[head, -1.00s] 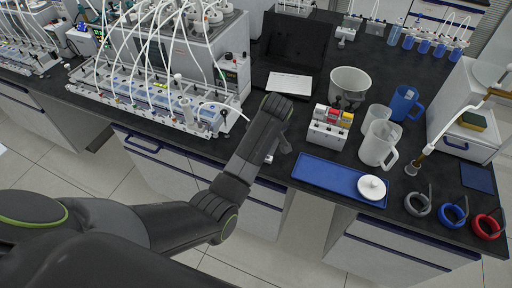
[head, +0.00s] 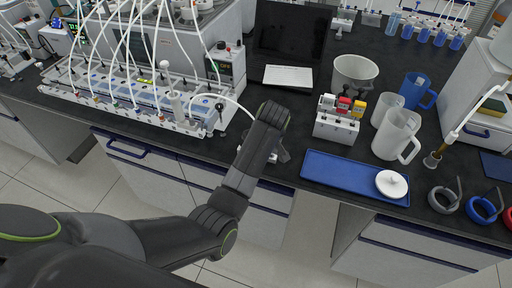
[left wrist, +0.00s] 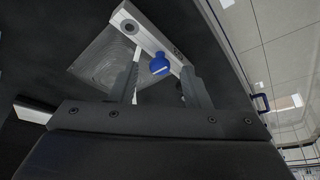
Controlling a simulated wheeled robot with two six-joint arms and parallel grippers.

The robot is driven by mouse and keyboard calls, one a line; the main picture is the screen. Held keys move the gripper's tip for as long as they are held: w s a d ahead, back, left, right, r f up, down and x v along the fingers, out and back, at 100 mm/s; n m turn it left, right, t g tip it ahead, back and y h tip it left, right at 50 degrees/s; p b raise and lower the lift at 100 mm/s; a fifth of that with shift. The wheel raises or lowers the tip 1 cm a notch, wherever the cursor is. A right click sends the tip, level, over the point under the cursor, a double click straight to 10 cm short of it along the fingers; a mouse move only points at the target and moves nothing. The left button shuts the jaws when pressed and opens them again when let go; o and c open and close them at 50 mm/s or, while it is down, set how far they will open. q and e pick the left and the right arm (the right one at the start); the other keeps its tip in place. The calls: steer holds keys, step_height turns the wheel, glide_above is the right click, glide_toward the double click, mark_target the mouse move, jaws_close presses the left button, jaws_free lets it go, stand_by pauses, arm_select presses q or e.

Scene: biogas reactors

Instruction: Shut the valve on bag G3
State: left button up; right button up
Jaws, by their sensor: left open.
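My left gripper (head: 275,152) is at the front edge of the bench, partly hidden by its own wrist in the head view. In the left wrist view its two fingers (left wrist: 164,84) are apart. A round blue valve knob (left wrist: 160,65) shows between and just beyond the fingertips; contact cannot be told. The knob sits at a pale metal bar (left wrist: 146,33), with a clear, wrinkled bag (left wrist: 104,60) beside it. No G3 label is readable. My right gripper is not in view.
A blue tray (head: 325,174) with a white lid (head: 391,184) lies right of the gripper. Behind stand a block with grey, red and yellow parts (head: 337,127), a white jug (head: 396,135) and a blue jug (head: 419,91). A tubed reactor bath (head: 150,105) stands left.

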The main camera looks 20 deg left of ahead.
arm_select(q)
steer(key=shift+w+a+f, duration=0.1)
steer(key=shift+w+f, duration=0.05)
steer(key=shift+f, duration=0.2)
steer(key=shift+r, duration=0.1)
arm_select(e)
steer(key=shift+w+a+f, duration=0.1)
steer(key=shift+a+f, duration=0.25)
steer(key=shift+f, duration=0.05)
arm_select(q)
steer(key=shift+c, duration=0.4)
